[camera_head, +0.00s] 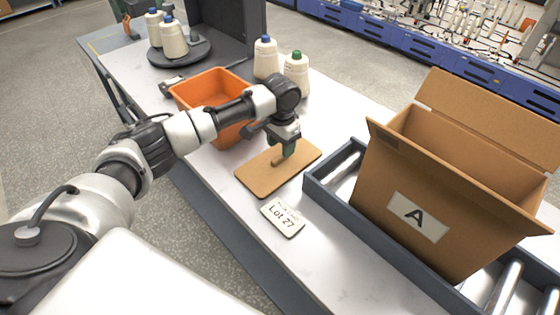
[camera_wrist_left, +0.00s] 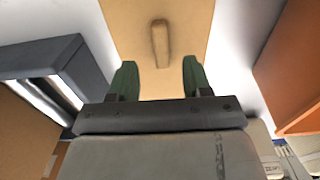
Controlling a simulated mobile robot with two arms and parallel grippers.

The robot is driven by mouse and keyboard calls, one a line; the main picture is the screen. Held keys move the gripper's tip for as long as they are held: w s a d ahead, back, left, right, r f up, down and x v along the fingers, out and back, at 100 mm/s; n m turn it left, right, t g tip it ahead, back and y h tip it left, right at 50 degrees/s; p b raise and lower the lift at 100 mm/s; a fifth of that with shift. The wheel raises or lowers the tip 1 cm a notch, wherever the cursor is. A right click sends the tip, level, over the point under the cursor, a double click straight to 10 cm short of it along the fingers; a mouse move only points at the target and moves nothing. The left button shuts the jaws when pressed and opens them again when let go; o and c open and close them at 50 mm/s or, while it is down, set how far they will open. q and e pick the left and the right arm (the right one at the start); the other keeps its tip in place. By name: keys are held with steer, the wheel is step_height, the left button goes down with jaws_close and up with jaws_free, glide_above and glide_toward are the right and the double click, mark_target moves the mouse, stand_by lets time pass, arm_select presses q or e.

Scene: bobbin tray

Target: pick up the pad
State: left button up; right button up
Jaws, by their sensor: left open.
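The pad is a flat tan rectangular board (camera_head: 260,178) with a raised brown bar handle (camera_head: 278,160) on top. It lies on the white table, left of the conveyor. My left gripper (camera_head: 288,149) is over the pad, right by the handle, and hides part of it. In the left wrist view the two green fingertips of my left gripper (camera_wrist_left: 155,79) are apart. The handle (camera_wrist_left: 160,43) shows ahead of the gap between them, with nothing gripped. Whether the fingers touch the pad is unclear. My right gripper is not in view.
An orange bin (camera_head: 186,94) stands behind my left arm. A cardboard box labelled A (camera_head: 385,190) sits on the roller conveyor (camera_head: 318,189) to the right. A "Lot 27" card (camera_head: 283,218) lies in front of the pad. Thread cones (camera_head: 297,76) stand behind.

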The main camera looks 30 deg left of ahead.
mark_target(280, 156)
arm_select(q)
step_height(280, 156, down, 4)
steer(key=shift+s+a+f, duration=0.1)
steer(key=shift+s+a, duration=0.05)
steer(key=shift+c, duration=0.5)
jaws_close()
